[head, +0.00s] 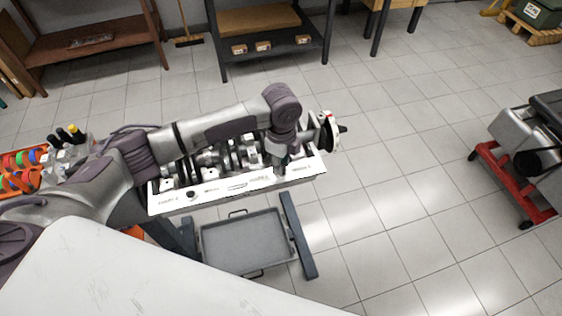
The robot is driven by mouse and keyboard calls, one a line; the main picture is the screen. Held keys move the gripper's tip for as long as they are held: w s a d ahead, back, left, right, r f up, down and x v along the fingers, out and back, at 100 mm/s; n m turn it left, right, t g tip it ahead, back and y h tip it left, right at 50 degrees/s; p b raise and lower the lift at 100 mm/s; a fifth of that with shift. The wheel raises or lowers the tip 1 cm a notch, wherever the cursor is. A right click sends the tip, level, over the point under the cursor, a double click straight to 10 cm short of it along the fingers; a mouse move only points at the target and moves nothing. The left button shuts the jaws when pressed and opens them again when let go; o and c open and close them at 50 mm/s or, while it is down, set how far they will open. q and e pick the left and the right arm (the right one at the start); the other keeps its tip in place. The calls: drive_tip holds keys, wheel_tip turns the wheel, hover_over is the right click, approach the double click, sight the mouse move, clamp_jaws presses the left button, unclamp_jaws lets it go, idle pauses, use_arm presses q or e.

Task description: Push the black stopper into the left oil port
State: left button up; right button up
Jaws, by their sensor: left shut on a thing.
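The engine block (240,190) lies on a stand, its pale front face carrying printed labels. A dark round spot (191,194) shows on the left part of this face; I cannot tell whether it is an open port or a stopper. My left gripper (281,168) points down at the right part of the block, close above the front face. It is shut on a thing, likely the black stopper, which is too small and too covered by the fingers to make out. My right gripper is not in view.
A grey drip tray (246,238) sits below the block beside the stand's dark leg (298,236). Bottles (70,134) and colored parts stand at left. A red stand (515,185) is at right; floor between is clear.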

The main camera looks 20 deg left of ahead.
use_arm(q)
drive_tip(key=shift+f, duration=0.7)
drive_tip(key=o, duration=0.5)
drive_tip(key=shift+r, duration=0.1)
idle(0.4)
drive_tip(key=shift+r+p, duration=1.4)
drive_tip(key=shift+p, duration=0.4)
drive_tip(key=shift+o, duration=0.4)
drive_tip(key=o, duration=0.5)
